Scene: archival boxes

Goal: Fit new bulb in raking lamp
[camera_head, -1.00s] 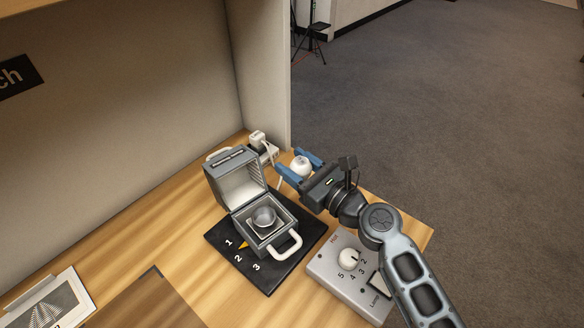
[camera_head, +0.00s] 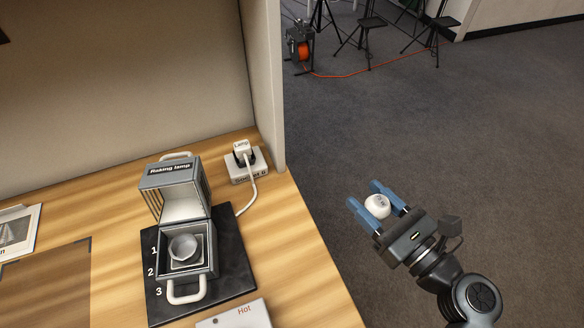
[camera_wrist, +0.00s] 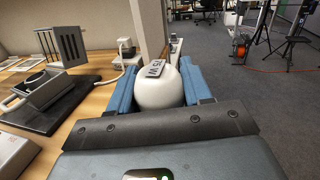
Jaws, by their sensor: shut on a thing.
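My gripper (camera_head: 364,194) has blue fingers and is shut on a white rounded bulb (camera_head: 377,206). It holds the bulb over the grey floor, to the right of the bench edge. The lamp also shows in the wrist view (camera_wrist: 62,43), at left.
A white plug (camera_head: 241,149) marked Lamp sits in a socket block (camera_head: 246,168), with a white cord to the base. A grey box (camera_head: 236,315) marked Hot is at the bench front. An upright partition (camera_head: 264,85) rises behind the socket.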

